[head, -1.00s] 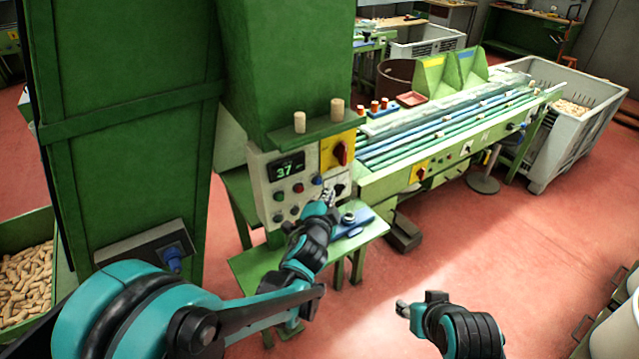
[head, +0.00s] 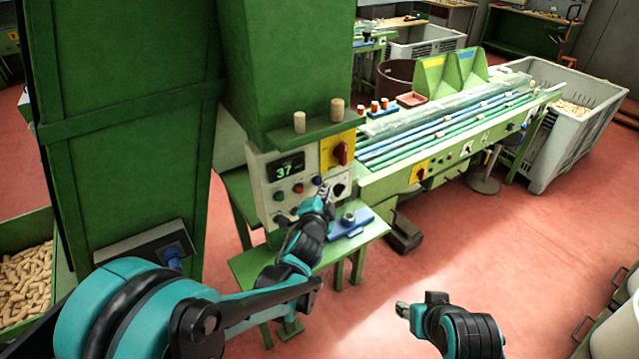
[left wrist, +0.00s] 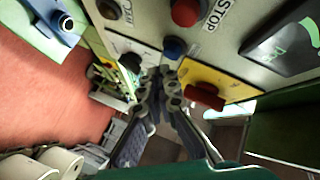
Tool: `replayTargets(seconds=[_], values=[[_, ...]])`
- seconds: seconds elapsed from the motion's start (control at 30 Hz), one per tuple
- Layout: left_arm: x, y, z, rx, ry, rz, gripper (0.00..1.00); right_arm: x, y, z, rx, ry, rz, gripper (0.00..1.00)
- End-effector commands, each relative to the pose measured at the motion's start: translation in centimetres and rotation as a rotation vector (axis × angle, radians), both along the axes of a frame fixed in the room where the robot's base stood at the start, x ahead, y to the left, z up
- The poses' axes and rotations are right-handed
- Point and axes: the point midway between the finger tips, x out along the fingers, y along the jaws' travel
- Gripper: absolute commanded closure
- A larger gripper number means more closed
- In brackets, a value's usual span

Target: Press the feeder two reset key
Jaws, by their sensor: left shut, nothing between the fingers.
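The control panel (head: 258,182) is a pale box with a lit display reading 37 and several coloured buttons. A blue button (head: 317,180) sits at its right part, near a red button (head: 298,187). In the left wrist view the blue button (left wrist: 174,47) lies below the red button (left wrist: 186,12) labelled STOP. No feeder number or reset label is readable. My left gripper (head: 323,190) is shut and empty, its tips just in front of the panel near the blue button. Whether they touch it I cannot tell. My right gripper (head: 401,309) hangs over the floor, away from the panel.
A yellow plate with a red rotary switch (head: 341,153) sits right of the display, with a black knob (head: 339,188) below. Two corks stand on the green ledge (head: 318,131) above. A blue fixture (head: 352,226) lies on the green shelf below. The conveyor table (head: 375,183) extends right.

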Motion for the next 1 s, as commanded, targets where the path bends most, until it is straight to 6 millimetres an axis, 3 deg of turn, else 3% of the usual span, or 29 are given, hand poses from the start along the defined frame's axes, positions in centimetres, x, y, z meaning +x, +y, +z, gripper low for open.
replayTargets(seconds=[1.0], values=[[0.69,0.52,0.02,0.0,0.0,0.0,1.0,-0.01,0.0,-0.25,0.0,0.0,0.0,0.6]])
